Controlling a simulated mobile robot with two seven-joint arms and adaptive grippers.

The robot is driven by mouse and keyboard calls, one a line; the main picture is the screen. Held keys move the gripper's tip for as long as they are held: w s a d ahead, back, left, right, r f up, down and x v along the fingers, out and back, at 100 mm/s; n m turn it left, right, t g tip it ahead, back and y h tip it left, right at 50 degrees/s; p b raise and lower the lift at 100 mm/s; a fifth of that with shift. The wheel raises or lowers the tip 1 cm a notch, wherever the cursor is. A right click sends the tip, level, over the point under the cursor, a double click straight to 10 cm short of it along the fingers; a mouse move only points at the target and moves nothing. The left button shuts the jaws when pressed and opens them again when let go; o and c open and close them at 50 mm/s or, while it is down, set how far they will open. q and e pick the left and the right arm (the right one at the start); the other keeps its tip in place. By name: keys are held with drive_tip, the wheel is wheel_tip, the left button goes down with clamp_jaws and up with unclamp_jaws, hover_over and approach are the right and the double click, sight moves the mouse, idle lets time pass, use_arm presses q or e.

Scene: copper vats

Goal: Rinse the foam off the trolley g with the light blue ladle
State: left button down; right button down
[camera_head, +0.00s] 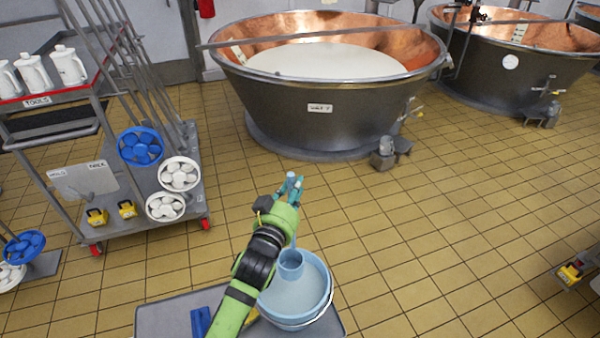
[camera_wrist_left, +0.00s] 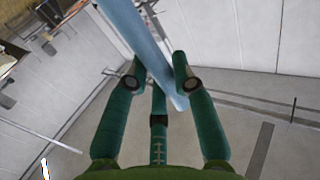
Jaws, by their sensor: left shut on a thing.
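My left gripper (camera_head: 290,190) is shut on the handle of the light blue ladle (camera_head: 290,264). In the left wrist view, the handle (camera_wrist_left: 138,40) runs slanting between the teal fingers (camera_wrist_left: 160,85). The ladle's cup hangs low over or inside a light blue bucket (camera_head: 322,308); I cannot tell whether it touches the pale contents. The bucket stands on a grey trolley top (camera_head: 160,318) at the bottom edge, partly behind my left arm. No letter g is readable on it, and I can make out no foam. My right gripper is out of view.
A blue item (camera_head: 201,321) lies on the trolley top. A tool rack (camera_head: 85,180) with white jugs and blue and white wheel-shaped items stands at left. Large copper vats (camera_head: 320,110) stand behind. The tiled floor (camera_head: 450,230) at right is mostly clear.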

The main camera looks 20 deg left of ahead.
sight(294, 241)
use_arm(q)
drive_tip(key=f+b, duration=0.4)
drive_tip(key=f, duration=0.1)
drive_tip(key=f+b, duration=0.5)
drive_tip(key=f, duration=0.1)
drive_tip(key=s+f+b, duration=0.1)
drive_tip(key=f+b, duration=0.4)
drive_tip(key=f, duration=0.1)
drive_tip(key=shift+f, duration=0.2)
drive_tip(key=shift+f+b, duration=0.5)
drive_tip(key=shift+f, duration=0.2)
